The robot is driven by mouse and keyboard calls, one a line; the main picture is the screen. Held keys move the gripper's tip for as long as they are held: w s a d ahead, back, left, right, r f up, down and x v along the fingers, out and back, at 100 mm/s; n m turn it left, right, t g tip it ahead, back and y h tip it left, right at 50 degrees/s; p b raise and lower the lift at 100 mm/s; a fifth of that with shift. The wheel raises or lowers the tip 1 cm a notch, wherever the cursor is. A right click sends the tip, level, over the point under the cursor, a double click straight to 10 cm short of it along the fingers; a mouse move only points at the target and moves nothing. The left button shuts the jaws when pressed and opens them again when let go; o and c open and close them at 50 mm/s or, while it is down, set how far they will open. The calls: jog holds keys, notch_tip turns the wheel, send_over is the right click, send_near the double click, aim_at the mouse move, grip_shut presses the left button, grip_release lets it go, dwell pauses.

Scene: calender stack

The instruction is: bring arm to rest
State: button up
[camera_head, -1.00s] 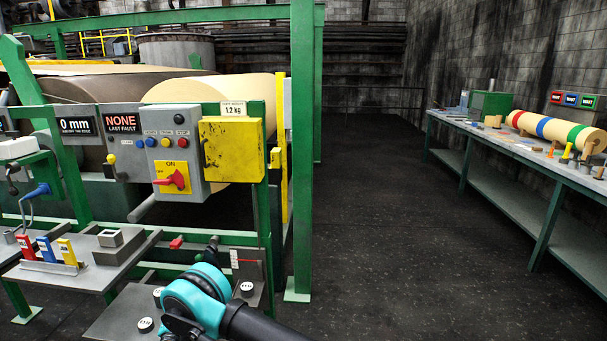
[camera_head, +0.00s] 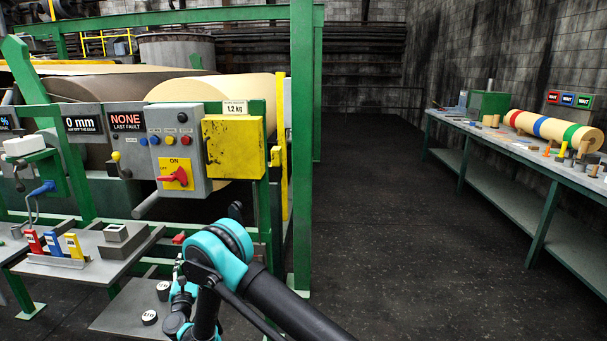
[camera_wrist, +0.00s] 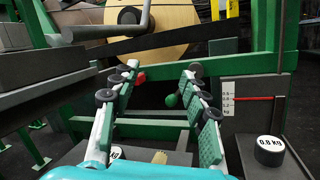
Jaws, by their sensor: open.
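My gripper (camera_wrist: 161,72) is open in the wrist view. Its two fingers with green pads and black rollers stand apart, with nothing between the tips. The fingers point toward the green machine frame (camera_wrist: 240,63) and the pale roll (camera_wrist: 160,35) beyond. My teal and black arm (camera_head: 232,255) is bent in the lower middle of the head view, in front of the machine. The gripper's fingers cannot be made out clearly there.
Black weights (camera_head: 150,317) stand on a grey plate below the arm; one marked 0.8 kg (camera_wrist: 268,150) is right of the fingers. A control panel (camera_head: 178,155) and yellow box (camera_head: 233,153) are behind. The floor (camera_head: 400,230) right is clear, up to a bench (camera_head: 500,145).

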jog(key=w+d+r+n+g+y, duration=0.1)
jog(key=w+d+r+n+y, duration=0.3)
jog(key=r+n, duration=0.35)
jog(key=w+d+r+n+g+y, duration=0.1)
jog(key=w+d+r+n+g, duration=0.15)
jog(key=d+r+n, duration=0.55)
jog(key=s+d+r+n+g, duration=0.2)
jog(key=d+r+n+g, duration=0.15)
jog(key=d+n, duration=0.75)
jog(key=s+d+f+n+g+h, duration=0.2)
jog(key=s+d+f+n, duration=0.15)
jog(key=s+d, duration=0.55)
jog(key=s+d+f+n+g+h, duration=0.25)
jog(key=s+d+n, duration=0.2)
jog(key=d, duration=0.85)
jog(key=s+d+f+n+g+h, duration=0.2)
jog(key=s+d+f, duration=0.2)
jog(key=s+d, duration=0.4)
jog(key=s+d+f+n+g+h, duration=0.1)
jog(key=s+d+f, duration=0.3)
jog(key=s+d, duration=0.4)
jog(key=s+g+h, duration=0.1)
jog(key=s, duration=0.3)
jog(key=shift+f+n+h, duration=0.15)
jog(key=shift+n+h, duration=0.2)
